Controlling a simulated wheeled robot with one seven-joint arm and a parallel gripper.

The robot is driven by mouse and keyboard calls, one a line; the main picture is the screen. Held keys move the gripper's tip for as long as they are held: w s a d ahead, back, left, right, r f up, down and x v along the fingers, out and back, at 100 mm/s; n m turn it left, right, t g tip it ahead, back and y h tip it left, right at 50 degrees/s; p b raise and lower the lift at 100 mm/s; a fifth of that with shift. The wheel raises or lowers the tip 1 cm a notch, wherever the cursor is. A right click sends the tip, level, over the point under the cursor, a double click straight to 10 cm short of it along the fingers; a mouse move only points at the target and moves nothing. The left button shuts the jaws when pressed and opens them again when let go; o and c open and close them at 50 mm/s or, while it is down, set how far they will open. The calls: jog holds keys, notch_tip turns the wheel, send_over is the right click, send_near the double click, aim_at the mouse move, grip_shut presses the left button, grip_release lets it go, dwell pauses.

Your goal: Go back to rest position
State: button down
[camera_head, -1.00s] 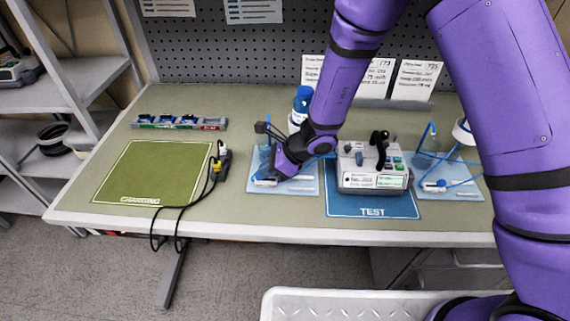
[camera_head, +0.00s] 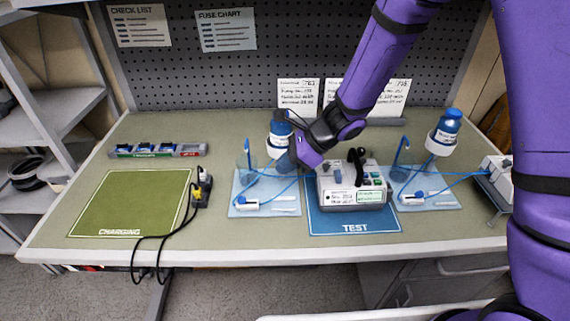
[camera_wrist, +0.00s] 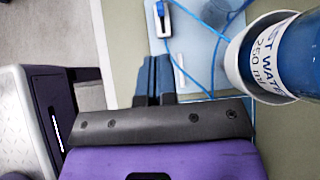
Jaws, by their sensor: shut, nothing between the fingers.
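My gripper shows in the wrist view (camera_wrist: 155,75) with its two dark fingers together and nothing between them. In the head view it is mostly hidden behind my purple wrist, above the left blue tray (camera_head: 240,208) and beside a blue-capped bottle (camera_head: 280,128). In the wrist view that bottle (camera_wrist: 272,60) sits in a white ring holder to the right of the fingers, apart from them. A white clamp (camera_head: 246,204) with blue tubing lies on the left tray. The pump (camera_head: 350,190) stands on the blue TEST mat (camera_head: 355,226), right of my wrist.
A green CHARGING mat (camera_head: 130,204) is empty at left, with a black cable (camera_head: 165,240) beside it. A fuse rack (camera_head: 158,151) lies behind. A second tray (camera_head: 425,197) and bottle (camera_head: 445,132) stand at right, near a partly hidden device (camera_head: 495,180). A pegboard closes the back.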

dwell(0.4)
jog(key=s+d+r+n+t+h, duration=0.1)
jog(key=s+d+r+n, duration=0.4)
jog(key=r, duration=0.4)
jog(key=s+d+r+n+h, duration=0.1)
jog(key=s+d+r+n, duration=0.1)
jog(key=d+r+n, duration=0.45)
jog(key=s+d+r+n+t+h, duration=0.2)
jog(key=s+d+r+n+h, duration=0.1)
jog(key=s+d+r, duration=0.3)
jog(key=s+d+r+n+t+h, duration=0.2)
jog(key=s+d+r, duration=0.4)
jog(key=s+d, duration=0.3)
jog(key=shift+d+n+h, duration=0.75)
jog(key=shift+d+h, duration=0.25)
jog(key=shift+d, duration=0.1)
